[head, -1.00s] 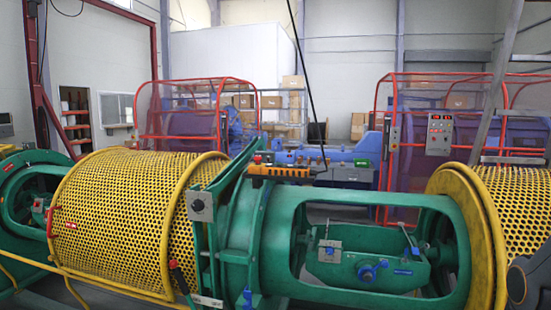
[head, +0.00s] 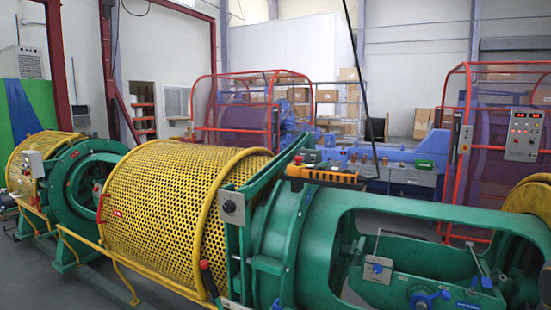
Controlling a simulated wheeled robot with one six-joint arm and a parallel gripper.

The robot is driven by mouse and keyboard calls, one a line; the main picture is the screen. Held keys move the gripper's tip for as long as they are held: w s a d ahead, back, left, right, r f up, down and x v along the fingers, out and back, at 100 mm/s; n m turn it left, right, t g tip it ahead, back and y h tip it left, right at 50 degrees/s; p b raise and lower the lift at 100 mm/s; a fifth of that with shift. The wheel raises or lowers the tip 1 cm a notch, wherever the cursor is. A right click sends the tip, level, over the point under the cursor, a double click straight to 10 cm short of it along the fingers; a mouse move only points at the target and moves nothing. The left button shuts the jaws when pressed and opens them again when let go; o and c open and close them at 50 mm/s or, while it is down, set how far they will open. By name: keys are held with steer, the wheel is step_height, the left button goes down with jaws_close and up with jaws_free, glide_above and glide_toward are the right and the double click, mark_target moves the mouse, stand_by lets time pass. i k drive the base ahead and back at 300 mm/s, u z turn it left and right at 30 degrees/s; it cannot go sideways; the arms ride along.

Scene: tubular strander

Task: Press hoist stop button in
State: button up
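An orange hoist pendant (head: 325,177) lies lengthwise on top of the green machine frame (head: 283,235), right of the picture's middle. Several dark buttons show along its side, too small to tell apart. A small red piece (head: 298,158) shows just behind its left end; I cannot tell whether it is the stop button or part of the pendant. A black cable (head: 362,80) hangs from above and comes down close behind the pendant's right end. My gripper is not in view.
Yellow perforated guards (head: 165,215) cover the machine's drum. Behind stand a blue machine bed (head: 390,155), red-framed mesh guards (head: 235,115) and a grey control panel (head: 524,133). A green frame opening (head: 430,235) lies at right. Grey floor shows at the lower left.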

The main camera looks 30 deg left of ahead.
mark_target(298, 160)
steer(key=u, duration=0.6)
steer(key=i, duration=0.55)
steer(key=u, duration=0.6)
